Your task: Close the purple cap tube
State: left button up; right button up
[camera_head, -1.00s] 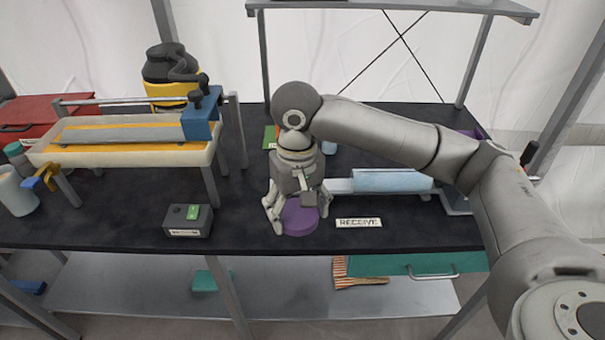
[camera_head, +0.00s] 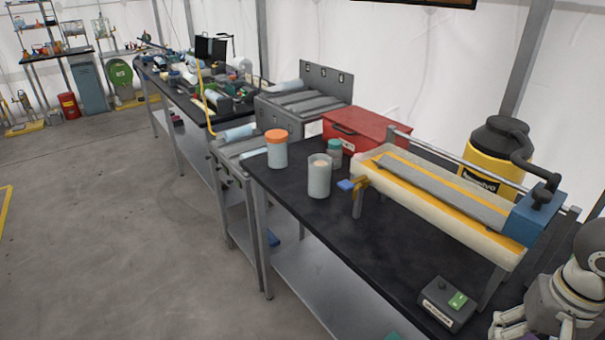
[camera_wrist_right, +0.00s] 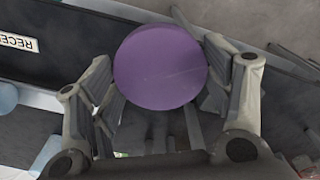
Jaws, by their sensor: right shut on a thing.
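A purple round cap (camera_wrist_right: 160,68) is between the fingers of my right gripper (camera_wrist_right: 158,95) in the right wrist view, and the gripper is shut on it. A pale grey open-topped tube (camera_head: 319,178) stands upright on the black table without a cap, well to the left of the gripper. My left gripper is in neither view.
An orange-capped jar (camera_head: 277,150) and a small teal-capped jar (camera_head: 334,152) stand close to the open tube.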

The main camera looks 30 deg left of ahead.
aim_at(319, 176)
jog(key=i+j+u, duration=0.1)
jog(key=j, duration=0.3)
jog(key=i+j, duration=0.3)
jog(key=i+j+u, duration=0.15)
jog(key=j, duration=0.25)
